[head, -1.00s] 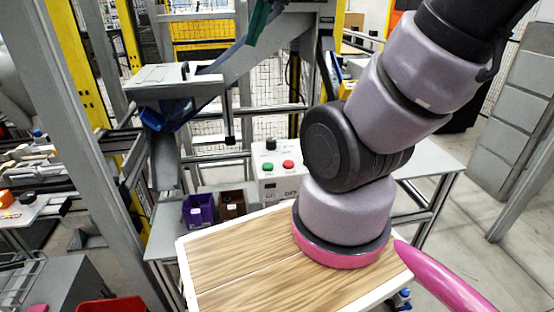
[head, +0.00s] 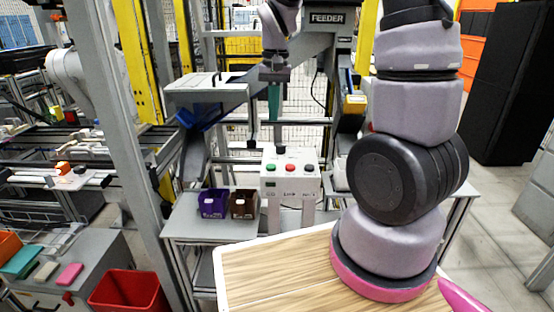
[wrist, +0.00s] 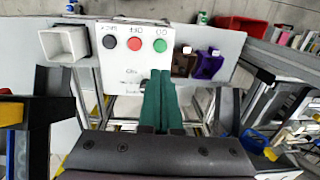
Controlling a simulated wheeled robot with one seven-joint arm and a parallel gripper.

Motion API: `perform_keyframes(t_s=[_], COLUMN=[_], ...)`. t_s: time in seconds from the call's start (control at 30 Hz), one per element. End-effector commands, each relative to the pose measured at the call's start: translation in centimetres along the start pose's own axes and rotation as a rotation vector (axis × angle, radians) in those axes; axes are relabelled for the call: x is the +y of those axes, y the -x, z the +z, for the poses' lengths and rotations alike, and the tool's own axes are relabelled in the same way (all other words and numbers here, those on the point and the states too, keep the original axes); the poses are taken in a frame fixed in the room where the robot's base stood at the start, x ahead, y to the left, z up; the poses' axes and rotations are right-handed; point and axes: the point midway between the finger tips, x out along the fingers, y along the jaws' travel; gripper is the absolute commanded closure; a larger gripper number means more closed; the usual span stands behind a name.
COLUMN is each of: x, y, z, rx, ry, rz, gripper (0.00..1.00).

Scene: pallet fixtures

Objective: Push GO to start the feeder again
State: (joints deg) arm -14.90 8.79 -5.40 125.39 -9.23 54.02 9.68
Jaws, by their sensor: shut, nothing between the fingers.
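A white control box (head: 290,182) stands on the grey bench, with a green button (head: 271,168) at left, a red button (head: 290,168) in the middle and a black button (head: 310,168) at right. The small label under the green button looks like GO. My gripper (head: 273,117) has teal fingers, shut and empty, pointing down above the box. The wrist view shows the box upside down, with the green button (wrist: 160,46) just beyond the fingertips (wrist: 159,72) and the red button (wrist: 135,43) to its left. The fingers look apart from the buttons.
A black knob (head: 281,150) sits at the top of the control box. A purple bin (head: 213,203) and a brown bin (head: 243,204) stand left of it. The feeder frame (head: 330,45) rises behind. A wood-topped surface (head: 275,265) lies in front, and a red bin (head: 128,290) at lower left.

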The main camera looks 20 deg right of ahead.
Motion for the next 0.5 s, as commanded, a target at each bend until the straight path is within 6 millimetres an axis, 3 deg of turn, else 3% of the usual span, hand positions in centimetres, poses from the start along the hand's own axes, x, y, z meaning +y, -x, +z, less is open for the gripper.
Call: perform_keyframes(t_s=[0.33,0.5], x=[0.0,0.0], y=[-0.1,-1.8], z=[0.0,0.0], rx=[0.0,-0.003], ry=[0.0,0.0], rz=[0.0,0.001], gripper=[1.0,1.0])
